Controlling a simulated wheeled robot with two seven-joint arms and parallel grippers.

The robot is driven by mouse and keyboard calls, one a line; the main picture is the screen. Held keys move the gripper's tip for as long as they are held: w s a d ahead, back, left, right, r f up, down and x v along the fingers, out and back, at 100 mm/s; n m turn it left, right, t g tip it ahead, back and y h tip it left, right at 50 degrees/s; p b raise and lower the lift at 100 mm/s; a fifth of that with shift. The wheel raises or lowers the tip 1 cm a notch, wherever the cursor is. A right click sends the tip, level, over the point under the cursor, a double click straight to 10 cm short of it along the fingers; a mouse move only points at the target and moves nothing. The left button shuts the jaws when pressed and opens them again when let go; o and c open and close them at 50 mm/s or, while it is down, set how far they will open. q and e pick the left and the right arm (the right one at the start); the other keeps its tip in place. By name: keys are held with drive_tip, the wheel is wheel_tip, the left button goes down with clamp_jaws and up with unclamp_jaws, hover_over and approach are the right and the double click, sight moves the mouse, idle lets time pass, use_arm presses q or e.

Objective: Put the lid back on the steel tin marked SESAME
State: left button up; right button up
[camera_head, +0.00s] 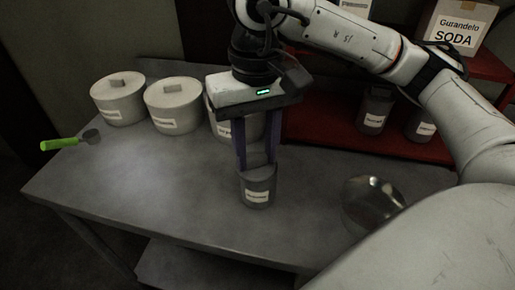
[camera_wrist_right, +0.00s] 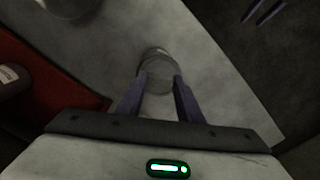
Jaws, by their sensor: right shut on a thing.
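A small grey steel tin (camera_head: 257,190) with a white label stands upright on the metal table, below my right gripper; its label is too small to read surely. My right gripper (camera_head: 257,160) points down and is shut on a grey lid (camera_head: 257,171) right at the tin's top. I cannot tell whether the lid is fully seated on the rim. In the right wrist view the round lid (camera_wrist_right: 158,70) shows between the fingertips, over the tin. My left gripper (camera_wrist_right: 252,20) shows only as two dark fingers, apart, at the top right of the right wrist view.
Large pale lidded canisters (camera_head: 117,98) (camera_head: 174,105) stand at the back left, another behind my right gripper. A green-handled scoop (camera_head: 62,144) lies at the left edge. A shiny metal bowl (camera_head: 374,200) is right. A red shelf (camera_head: 325,130) holds dark tins (camera_head: 374,112).

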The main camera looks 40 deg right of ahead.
drive_tip(key=shift+s+d+r+b, duration=0.1)
drive_tip(key=shift+d+b, duration=0.2)
idle(0.5)
drive_tip(key=o, duration=1.9)
drive_tip(key=shift+r+p, duration=1.6)
drive_tip(key=shift+r, duration=0.85)
drive_tip(key=shift+r+p, duration=1)
drive_tip(key=shift+r, duration=0.1)
